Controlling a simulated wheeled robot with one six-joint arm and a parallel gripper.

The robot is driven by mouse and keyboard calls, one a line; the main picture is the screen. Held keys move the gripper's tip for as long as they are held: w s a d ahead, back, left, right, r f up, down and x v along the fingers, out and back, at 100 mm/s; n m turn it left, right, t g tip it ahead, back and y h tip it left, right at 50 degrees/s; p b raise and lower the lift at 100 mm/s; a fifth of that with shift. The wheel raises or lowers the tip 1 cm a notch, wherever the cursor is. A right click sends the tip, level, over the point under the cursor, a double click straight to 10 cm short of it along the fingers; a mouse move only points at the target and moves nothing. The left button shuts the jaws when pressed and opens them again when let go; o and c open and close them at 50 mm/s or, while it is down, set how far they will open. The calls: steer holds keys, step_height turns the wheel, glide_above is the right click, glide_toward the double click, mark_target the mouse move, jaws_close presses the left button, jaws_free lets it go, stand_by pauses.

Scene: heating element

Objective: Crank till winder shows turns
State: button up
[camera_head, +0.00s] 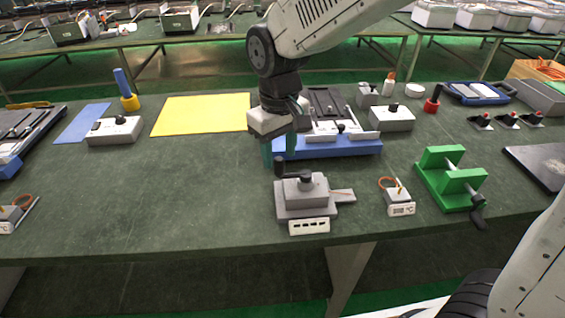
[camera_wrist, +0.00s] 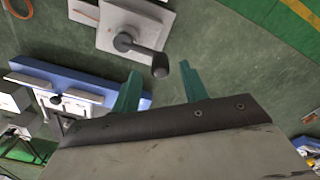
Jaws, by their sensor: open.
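The winder (camera_head: 308,199) is a grey box on the green table, with a dark hub and crank on top and a small white counter plate (camera_head: 309,226) at its front. I cannot read the counter's digits. In the wrist view the winder (camera_wrist: 150,22) is at the top, and its black crank knob (camera_wrist: 160,69) stands out toward my fingers. My gripper (camera_head: 278,155) is above and just behind the crank knob in the head view. Its green fingers (camera_wrist: 158,84) are apart, with the knob just beyond the gap between their tips. Nothing is held.
A blue-based device (camera_head: 340,148) stands close behind the winder. A small sensor block (camera_head: 401,208) and a green bracket with a black crank (camera_head: 450,180) are to the right. A yellow sheet (camera_head: 200,114) lies back left. The table left of the winder is clear.

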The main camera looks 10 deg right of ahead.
mark_target(279, 158)
steer(key=shift+f, duration=1.9)
